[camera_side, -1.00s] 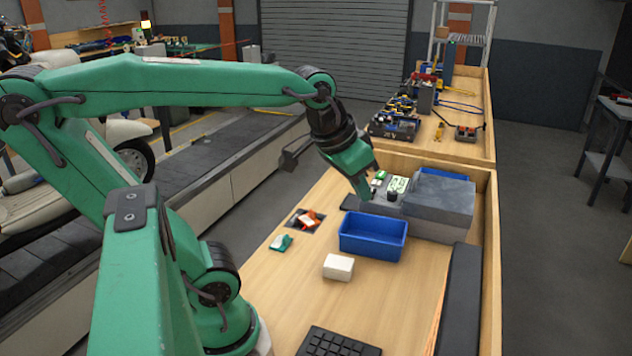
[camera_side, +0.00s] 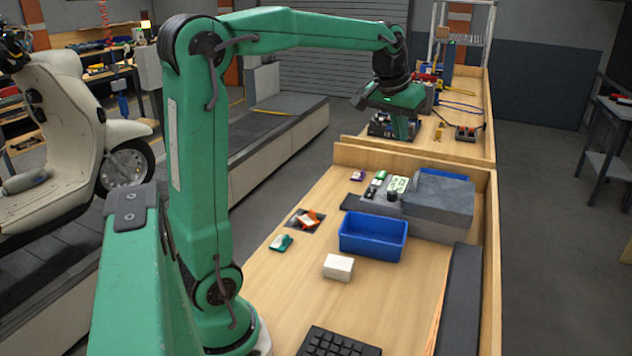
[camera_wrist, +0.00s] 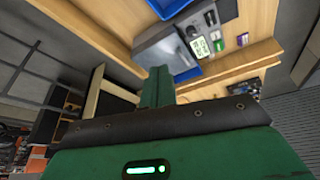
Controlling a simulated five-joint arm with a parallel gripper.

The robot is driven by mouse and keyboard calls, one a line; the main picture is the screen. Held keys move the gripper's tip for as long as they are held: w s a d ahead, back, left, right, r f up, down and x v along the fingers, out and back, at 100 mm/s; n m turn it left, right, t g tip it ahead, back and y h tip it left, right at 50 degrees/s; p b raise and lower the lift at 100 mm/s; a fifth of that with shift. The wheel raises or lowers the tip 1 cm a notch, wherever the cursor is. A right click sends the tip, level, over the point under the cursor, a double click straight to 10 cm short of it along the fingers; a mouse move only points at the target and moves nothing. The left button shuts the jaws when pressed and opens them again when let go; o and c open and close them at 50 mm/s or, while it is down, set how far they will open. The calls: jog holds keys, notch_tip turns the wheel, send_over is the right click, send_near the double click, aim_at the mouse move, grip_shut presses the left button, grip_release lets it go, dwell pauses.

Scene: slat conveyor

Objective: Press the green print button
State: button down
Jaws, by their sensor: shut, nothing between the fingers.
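The grey printer (camera_side: 440,200) stands on the wooden bench beside the blue bin. A small green button (camera_side: 380,175) shows on its control panel, left of a lit pale display (camera_side: 399,184); a dark knob sits nearby. In the wrist view the printer (camera_wrist: 160,48) is upside down at the top, with the display (camera_wrist: 200,47) and the green button (camera_wrist: 219,44) beside it. My gripper (camera_side: 402,136) is shut and empty, pointing down, raised above and beyond the printer in the side view. It is apart from the button. Its fingers also show in the wrist view (camera_wrist: 157,85).
A blue bin (camera_side: 372,238), a white block (camera_side: 338,267), a teal item (camera_side: 281,243) and an orange item (camera_side: 308,220) lie on the bench. A small purple item (camera_side: 357,175) lies near the panel. A low wooden wall (camera_side: 400,158) crosses behind the printer.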

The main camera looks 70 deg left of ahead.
jog(key=w+a+f+n, duration=0.1)
jog(key=w+a+f, duration=0.2)
jog(key=a, duration=0.4)
jog(key=w+a+f+n+g, duration=0.1)
jog(key=w+a+f+n, duration=0.1)
jog(key=a, duration=0.6)
jog(key=w+a+f+n, duration=0.1)
jog(key=w+a+f, duration=0.3)
jog(key=a, duration=0.3)
jog(key=shift+w+a+g, duration=0.15)
jog(key=shift+w+g, duration=0.15)
jog(key=shift+w, duration=0.1)
send_over(382, 175)
jog(key=f, duration=0.7)
jog(key=s+f, duration=0.1)
jog(key=f, duration=0.3)
jog(key=shift+d+f, duration=0.25)
jog(key=shift+f, duration=1.05)
